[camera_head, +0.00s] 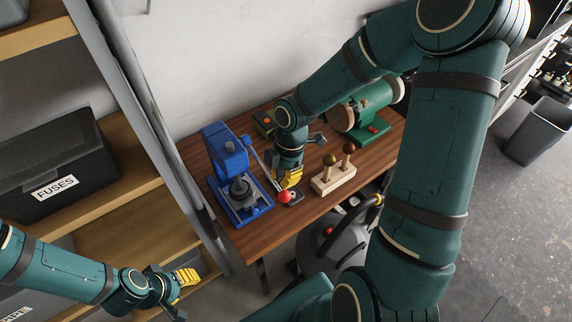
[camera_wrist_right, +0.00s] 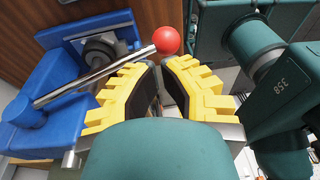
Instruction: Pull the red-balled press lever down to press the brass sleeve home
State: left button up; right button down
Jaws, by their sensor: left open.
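The blue press (camera_head: 226,158) stands at the left end of the bench. Its metal lever (camera_head: 260,164) slopes down to the red ball (camera_head: 284,197), near the front edge. My right gripper (camera_head: 289,180) is beside the ball. In the right wrist view, the ball (camera_wrist_right: 166,40) lies just beyond the fingertips of my right gripper (camera_wrist_right: 162,66). A gap shows between its yellow fingers, with nothing held. The lever rod (camera_wrist_right: 95,77) runs left from the ball. My left gripper (camera_head: 184,288) is open and empty, away from the bench at lower left. I cannot make out the brass sleeve.
A wooden block with two round-topped pegs (camera_head: 334,178) stands right of my right gripper. A green machine (camera_head: 372,104) is behind it. A small box with an orange button (camera_head: 265,122) sits at the back. A shelf with a FUSES bin (camera_head: 58,160) is left.

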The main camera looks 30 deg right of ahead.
aim_at(281, 191)
pick_arm(q)
jog(key=shift+f+b, duration=0.45)
jog(key=shift+f, duration=0.15)
pick_arm(e)
jog(key=shift+s+a+f, duration=0.1)
jog(key=shift+a+f, duration=0.05)
jog(key=shift+f, duration=0.7)
jog(key=shift+a+f, duration=0.15)
jog(key=shift+f, duration=0.7)
jog(key=shift+a+f+b, duration=0.1)
jog(key=shift+f+b, duration=0.25)
jog(key=shift+f, duration=0.5)
pick_arm(q)
jog(key=shift+f, duration=0.3)
jog(key=shift+r, duration=0.1)
pick_arm(e)
jog(key=shift+r, duration=0.15)
